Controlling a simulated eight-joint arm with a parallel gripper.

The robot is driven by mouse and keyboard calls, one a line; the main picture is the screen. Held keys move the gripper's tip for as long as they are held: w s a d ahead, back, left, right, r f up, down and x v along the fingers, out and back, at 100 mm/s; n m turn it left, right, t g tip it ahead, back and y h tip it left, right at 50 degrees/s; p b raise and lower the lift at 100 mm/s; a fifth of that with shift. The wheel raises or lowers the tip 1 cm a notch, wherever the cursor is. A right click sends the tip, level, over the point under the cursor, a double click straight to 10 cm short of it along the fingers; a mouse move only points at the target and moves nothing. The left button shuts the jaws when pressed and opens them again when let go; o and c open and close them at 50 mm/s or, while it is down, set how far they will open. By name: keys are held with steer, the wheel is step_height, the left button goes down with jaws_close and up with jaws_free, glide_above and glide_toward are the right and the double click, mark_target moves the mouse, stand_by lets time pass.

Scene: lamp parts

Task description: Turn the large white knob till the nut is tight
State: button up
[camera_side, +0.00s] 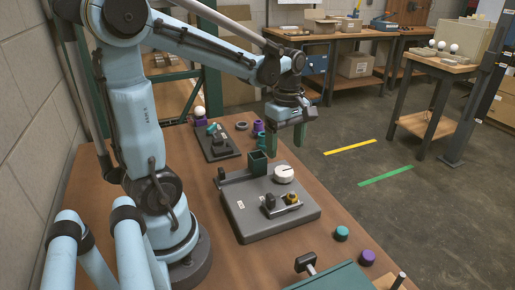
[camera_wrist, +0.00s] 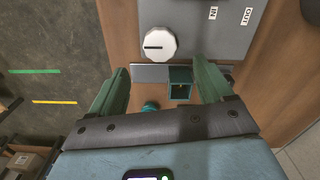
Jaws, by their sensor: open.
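The large white knob (camera_side: 284,174) sits on the grey base unit (camera_side: 250,225), near its far right corner. In the wrist view the knob (camera_wrist: 160,44) is a round white dial with ridged sides and a dark pointer line running left from its middle. My gripper (camera_side: 284,151) is open and empty, above and beyond the knob in the side view. In the wrist view its two green fingers (camera_wrist: 164,67) are spread wide, with the knob ahead of the gap, not between them. I cannot pick out the nut.
A small dark-and-brass fixture (camera_side: 283,204) is nearer the front. Teal (camera_side: 342,233) and purple (camera_side: 367,257) caps lie at right.

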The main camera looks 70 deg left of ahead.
mark_target(284, 170)
steer(key=shift+f, duration=3.9)
steer(key=c, duration=1)
steer(key=shift+c, duration=0.2)
